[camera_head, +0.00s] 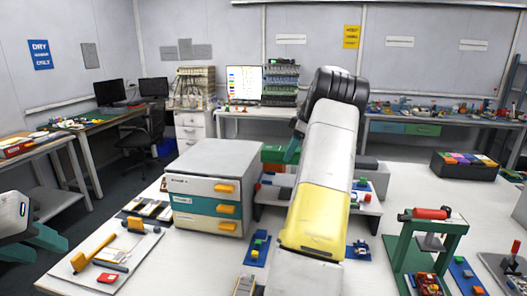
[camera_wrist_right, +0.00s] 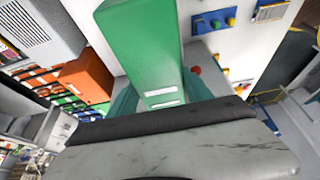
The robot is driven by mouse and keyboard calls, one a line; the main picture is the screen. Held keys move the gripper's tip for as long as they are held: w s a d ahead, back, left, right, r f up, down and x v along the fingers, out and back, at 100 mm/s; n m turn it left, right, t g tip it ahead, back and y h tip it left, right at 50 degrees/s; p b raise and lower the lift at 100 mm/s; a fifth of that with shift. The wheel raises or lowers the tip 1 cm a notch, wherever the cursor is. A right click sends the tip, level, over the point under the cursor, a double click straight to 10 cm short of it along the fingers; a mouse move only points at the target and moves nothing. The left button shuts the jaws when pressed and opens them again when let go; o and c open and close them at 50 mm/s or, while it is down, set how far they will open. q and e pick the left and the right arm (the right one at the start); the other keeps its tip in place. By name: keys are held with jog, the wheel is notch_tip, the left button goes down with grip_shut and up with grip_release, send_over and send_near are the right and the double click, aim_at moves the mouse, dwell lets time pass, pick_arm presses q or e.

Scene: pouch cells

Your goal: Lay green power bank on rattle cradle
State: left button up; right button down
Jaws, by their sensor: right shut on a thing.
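The green power bank (camera_wrist_right: 148,45) is a long green block with white labels in the right wrist view. My right gripper (camera_wrist_right: 160,95) is shut on it, with teal fingers on both sides of its near end. In the head view the power bank (camera_head: 274,154) shows in part, left of my right arm and above a low grey stand (camera_head: 369,201). My left gripper (camera_head: 34,244) is at the far left edge, its teal fingers apart and empty. I cannot tell for certain which thing is the rattle cradle; my right arm hides part of the table's middle.
A drawer cabinet (camera_head: 213,187) with orange handles stands left of the held power bank. A green frame (camera_head: 400,240) with a red cylinder stands at the right. A white board (camera_head: 132,262) with tools lies at the front left. A dark box (camera_head: 462,170) sits at the back right.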

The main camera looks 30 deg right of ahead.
jog(key=shift+f, duration=2.9)
jog(key=shift+f, duration=1.2)
jog(key=shift+c, duration=1.9)
grip_release()
jog(key=v, duration=0.7)
jog(key=shift+s+d+r, duration=0.1)
jog(key=shift+r, duration=0.3)
